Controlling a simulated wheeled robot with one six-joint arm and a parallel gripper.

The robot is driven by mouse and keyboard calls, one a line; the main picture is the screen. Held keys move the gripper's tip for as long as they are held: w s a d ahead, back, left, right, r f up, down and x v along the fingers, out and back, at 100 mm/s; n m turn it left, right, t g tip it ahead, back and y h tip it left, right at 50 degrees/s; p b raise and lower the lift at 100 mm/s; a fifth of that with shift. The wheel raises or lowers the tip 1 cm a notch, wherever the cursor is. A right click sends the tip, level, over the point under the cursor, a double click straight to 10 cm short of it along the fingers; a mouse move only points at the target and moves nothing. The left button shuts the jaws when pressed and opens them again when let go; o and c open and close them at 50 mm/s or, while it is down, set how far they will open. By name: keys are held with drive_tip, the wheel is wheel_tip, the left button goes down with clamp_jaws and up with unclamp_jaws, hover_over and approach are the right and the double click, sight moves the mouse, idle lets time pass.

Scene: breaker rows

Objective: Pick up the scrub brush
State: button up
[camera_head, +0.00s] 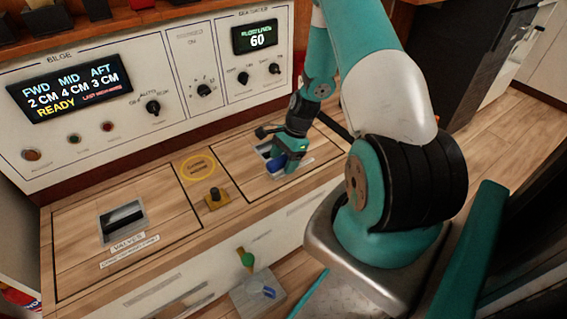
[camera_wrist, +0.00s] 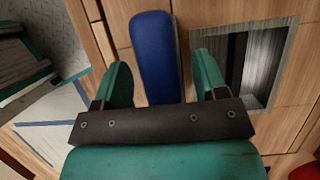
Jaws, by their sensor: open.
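The scrub brush (camera_wrist: 157,45) shows as a long blue rounded body in the wrist view, lying between my two fingers and reaching beyond their tips. My gripper (camera_wrist: 161,68) is open, with a visible gap on both sides of the blue body. In the head view, the blue end of the brush (camera_head: 276,164) shows just left of my gripper (camera_head: 284,158), over the right wooden hatch panel. The bristles are hidden, and I cannot tell how far my fingers reach down beside it.
A square metal-framed recess (camera_wrist: 284,60) lies right of the brush in the wrist view. In the head view, a brass latch with a dark knob (camera_head: 213,198) stands left of my gripper. The control panel (camera_head: 180,75) rises behind. The left hatch (camera_head: 75,225) is mostly clear.

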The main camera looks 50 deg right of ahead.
drive_tip(key=c, duration=0.9)
drive_tip(key=shift+r, duration=0.1)
